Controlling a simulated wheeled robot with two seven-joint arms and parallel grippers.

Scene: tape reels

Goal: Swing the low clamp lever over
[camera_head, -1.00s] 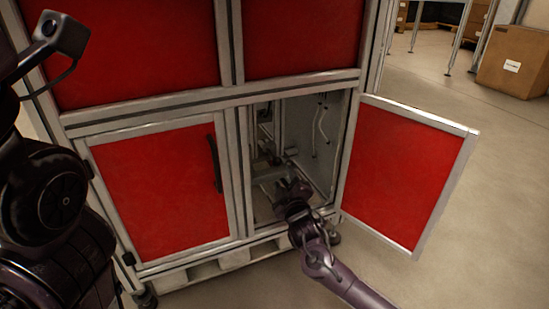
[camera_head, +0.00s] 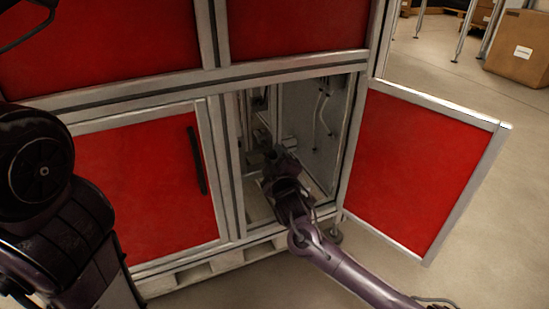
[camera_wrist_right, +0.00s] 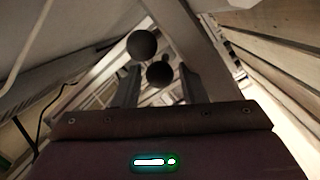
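My right gripper (camera_head: 271,154) reaches through the open lower right doorway of the red cabinet (camera_head: 130,195). In the right wrist view its two fingers (camera_wrist_right: 160,68) stand apart, so it is open. Two dark round knobs show there. The lower knob (camera_wrist_right: 159,75) appears between the fingers, with room on both sides; I cannot tell its depth. The upper knob (camera_wrist_right: 141,45) is just beyond, a little left. I cannot tell which knob belongs to the low clamp lever. In the head view my gripper and wrist hide the knobs.
The red cabinet door (camera_head: 418,170) stands swung open to the right. The left lower door (camera_head: 150,190) is shut, with a black handle (camera_head: 197,160). The compartment's metal frame is close around my right arm. Cardboard boxes (camera_head: 518,47) lie far off at upper right.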

